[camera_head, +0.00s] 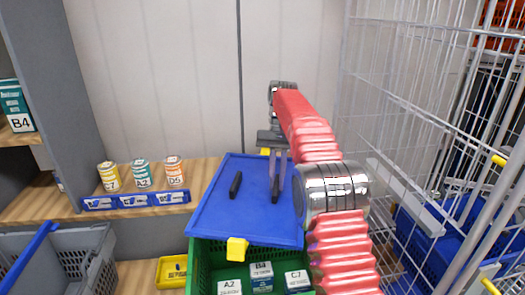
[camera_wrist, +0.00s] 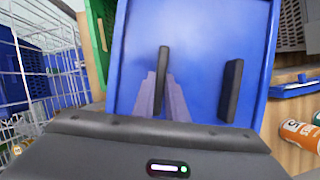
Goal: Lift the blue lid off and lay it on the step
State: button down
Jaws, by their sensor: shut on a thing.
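The blue lid (camera_head: 225,205) has two black bar handles and yellow clips. It lies over the back part of the green tote (camera_head: 205,262), and the front of the tote shows open with boxes inside. My gripper (camera_head: 277,183) reaches down to the right-hand handle (camera_head: 274,195) and is shut on it. In the wrist view the lid (camera_wrist: 200,60) fills the middle, with my fingers (camera_wrist: 163,82) around one handle and the other handle (camera_wrist: 232,92) free. Whether the lid touches the tote rim is hard to tell.
A wooden step (camera_head: 205,172) at left holds several cans (camera_head: 141,174) behind a blue label strip (camera_head: 135,200). A lower wooden ledge (camera_head: 135,273) has a yellow bin (camera_head: 172,271). Grey bins (camera_head: 60,258) stand at lower left. A wire cage (camera_head: 420,120) stands close at right.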

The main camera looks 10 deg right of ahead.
aim_at(263, 171)
jog(key=shift+a, duration=0.25)
jog(key=shift+d+r, duration=0.2)
jog(key=shift+d, duration=0.2)
jog(key=shift+w+r+m+y, duration=0.2)
jog(key=shift+w+m+y, duration=0.2)
jog(key=shift+w+m, duration=0.7)
jog(key=w+m, duration=0.1)
jog(key=m, duration=0.1)
jog(key=w+m+t+y, duration=0.1)
jog(key=m, duration=0.1)
jog(key=w+r+m+t, duration=0.1)
jog(key=m, duration=0.1)
jog(key=shift+w+a+y, duration=0.35)
jog(key=shift+a+y, duration=0.05)
jog(key=w+m+t, duration=0.1)
jog(key=m, duration=0.1)
jog(key=w+a+r+m+t, duration=0.1)
jog(key=w+m, duration=0.1)
jog(key=m, duration=0.1)
jog(key=w+m, duration=0.1)
jog(key=m, duration=0.1)
jog(key=shift+w+a+r+m+t+y, duration=0.2)
jog(key=shift+a+r+m+t+y, duration=0.1)
jog(key=shift+t, duration=0.1)
jog(key=m, duration=0.1)
jog(key=w+m+t, duration=0.1)
jog(key=m, duration=0.1)
jog(key=shift+w+r, duration=0.1)
jog(key=shift+w, duration=0.05)
jog(key=shift+f, duration=3.4)
